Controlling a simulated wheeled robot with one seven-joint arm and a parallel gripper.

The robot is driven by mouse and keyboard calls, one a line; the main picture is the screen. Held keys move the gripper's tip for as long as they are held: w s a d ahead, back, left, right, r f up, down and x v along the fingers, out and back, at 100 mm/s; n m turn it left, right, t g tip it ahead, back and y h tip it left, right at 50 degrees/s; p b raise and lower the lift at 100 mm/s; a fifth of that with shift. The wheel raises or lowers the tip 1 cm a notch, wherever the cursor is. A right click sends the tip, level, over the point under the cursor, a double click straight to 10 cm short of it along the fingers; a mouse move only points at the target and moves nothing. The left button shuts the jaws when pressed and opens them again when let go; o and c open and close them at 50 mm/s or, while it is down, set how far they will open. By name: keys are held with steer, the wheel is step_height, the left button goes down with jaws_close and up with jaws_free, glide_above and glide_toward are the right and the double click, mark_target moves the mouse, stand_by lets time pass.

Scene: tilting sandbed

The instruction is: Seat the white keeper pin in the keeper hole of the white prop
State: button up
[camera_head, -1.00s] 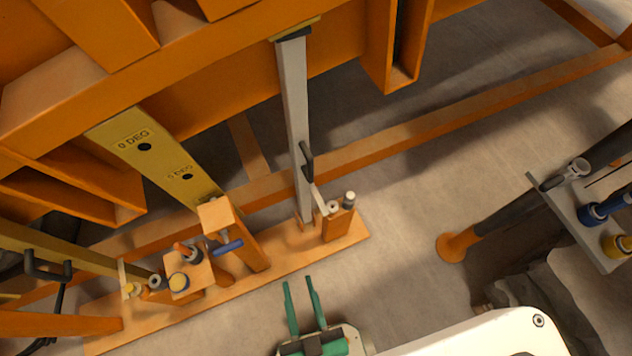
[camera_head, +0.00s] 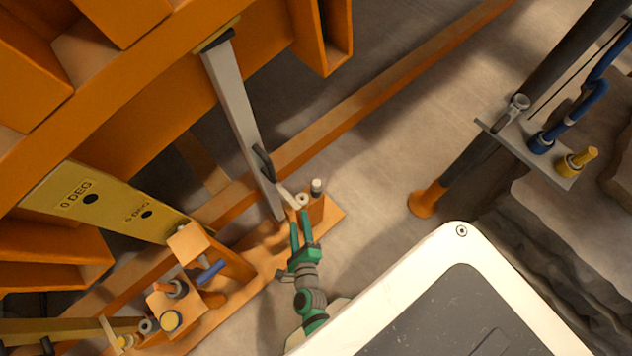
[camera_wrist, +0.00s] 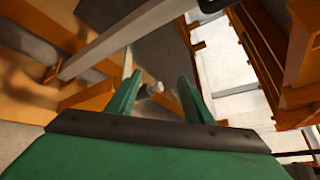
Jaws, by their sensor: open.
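The white prop (camera_head: 240,110) is a pale square post slanting from the orange frame down to the floor beam, with a dark handle (camera_head: 263,163) low on its side. Its keeper hole cannot be made out. A small pale-capped pin (camera_head: 317,187), which looks like the white keeper pin, stands on an orange block at the prop's foot, beside a pale ring (camera_head: 302,199). My gripper (camera_head: 300,224) is open just in front of this block.
A yellow marked bar (camera_head: 110,205) and an orange block with a blue-handled pin (camera_head: 210,271) stand to the left. Open floor (camera_head: 370,190) lies right of the prop's foot.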

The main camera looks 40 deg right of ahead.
mark_target(315, 185)
steer(key=w+d+f+m, duration=0.3)
steer(key=d+m, duration=0.1)
steer(key=w+d+f+m+g+h, duration=0.1)
steer(key=w+d+f+m, duration=0.1)
steer(key=w+d+m, duration=0.2)
steer(key=w+d+f+m+g+h, duration=0.1)
steer(key=w+d+f+m, duration=0.2)
steer(key=d+m, duration=0.2)
steer(key=shift+w+d+f, duration=0.2)
steer(key=shift+d+f, duration=0.1)
steer(key=shift+d, duration=0.45)
steer(key=shift+x, duration=1)
steer(key=x, duration=0.3)
steer(key=shift+d+f, duration=0.25)
steer(key=shift+d, duration=0.05)
steer(key=shift+w+d+f, duration=0.15)
steer(key=shift+w+d, duration=0.1)
steer(key=c, duration=1.1)
steer(key=shift+r, duration=0.25)
steer(key=shift+c, duration=0.2)
